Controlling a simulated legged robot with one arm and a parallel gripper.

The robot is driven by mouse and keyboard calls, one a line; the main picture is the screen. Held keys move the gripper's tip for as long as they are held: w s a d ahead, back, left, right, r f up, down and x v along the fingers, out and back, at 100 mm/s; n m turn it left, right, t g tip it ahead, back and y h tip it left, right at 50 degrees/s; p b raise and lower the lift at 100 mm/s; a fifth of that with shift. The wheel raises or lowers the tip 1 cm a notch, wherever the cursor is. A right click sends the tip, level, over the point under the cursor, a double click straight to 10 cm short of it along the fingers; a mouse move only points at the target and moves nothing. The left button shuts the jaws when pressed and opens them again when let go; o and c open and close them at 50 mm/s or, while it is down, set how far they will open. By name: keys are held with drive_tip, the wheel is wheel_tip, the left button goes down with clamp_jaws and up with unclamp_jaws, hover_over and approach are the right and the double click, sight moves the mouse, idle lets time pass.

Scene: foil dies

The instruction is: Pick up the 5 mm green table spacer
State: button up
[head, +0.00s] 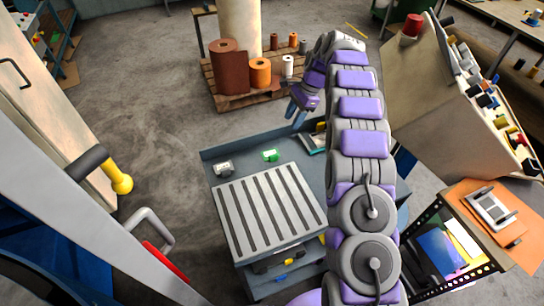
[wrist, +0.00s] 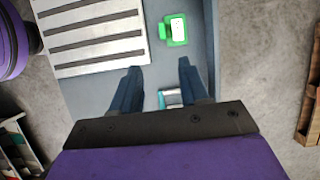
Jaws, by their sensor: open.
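A small green piece with a white label or face (head: 270,155), which looks like the green table spacer, lies on the blue-grey cart top (head: 300,152) just behind the slotted plate. It also shows in the wrist view (wrist: 167,31), beyond my fingertips and slightly right of the middle between them. I cannot read its marking. My gripper (head: 297,113) hangs above the back of the cart with its fingers pointing down.
The pale slotted plate (head: 268,212) fills the front of the cart top. A grey-and-white piece (head: 223,168) lies left of the green one. A teal-edged item (head: 313,140) lies right, partly behind my arm. Rolls stand on a wooden pallet (head: 245,100) behind the cart.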

sight(275, 154)
drive_tip(key=b+x, duration=0.1)
drive_tip(key=x, duration=0.5)
drive_tip(key=b+x, duration=0.2)
drive_tip(key=x, duration=0.4)
drive_tip(key=b+x, duration=0.2)
drive_tip(key=x, duration=0.4)
drive_tip(key=shift+w+d+f, duration=0.1)
drive_tip(key=shift+w+f, duration=0.25)
drive_tip(key=shift+r, duration=0.1)
clamp_jaws()
